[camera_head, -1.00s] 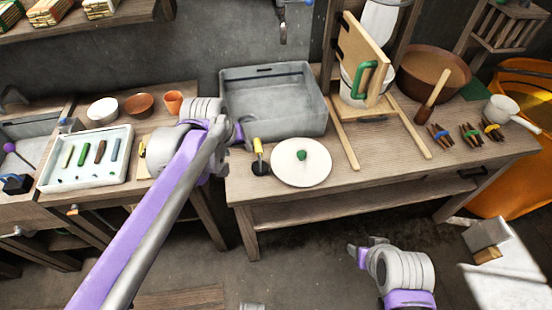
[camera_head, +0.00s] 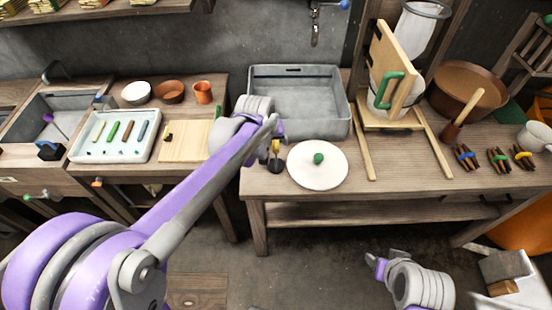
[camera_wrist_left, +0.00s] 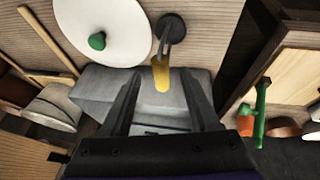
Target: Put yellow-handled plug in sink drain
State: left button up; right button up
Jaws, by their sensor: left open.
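The yellow-handled plug (camera_head: 275,147) stands upright on the middle table, left of a round white lid with a green knob (camera_head: 318,176). Its dark round base (camera_wrist_left: 170,27) shows in the left wrist view, with the yellow handle (camera_wrist_left: 161,76) toward me. My left gripper (camera_head: 272,140) is open at the plug. In the left wrist view the handle sits between the open fingertips (camera_wrist_left: 167,70), with gaps on both sides. A grey sink basin (camera_head: 22,125) is at the far left; its drain does not show. My right gripper (camera_head: 384,262) is low, away from the table, and its jaw opening is unclear.
A grey tub (camera_head: 335,125) stands behind the plug, below a wall tap (camera_head: 315,35). A white tray of coloured sticks (camera_head: 85,155) and a cutting board (camera_head: 185,150) lie on the left counter. A wooden board frame (camera_head: 393,75) stands right of the lid.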

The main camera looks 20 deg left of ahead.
aim_at(275, 145)
pick_arm(q)
jog(key=x, duration=0.3)
jog(key=shift+f, duration=0.15)
jog(key=shift+c, duration=0.4)
grip_shut()
dwell(0.9)
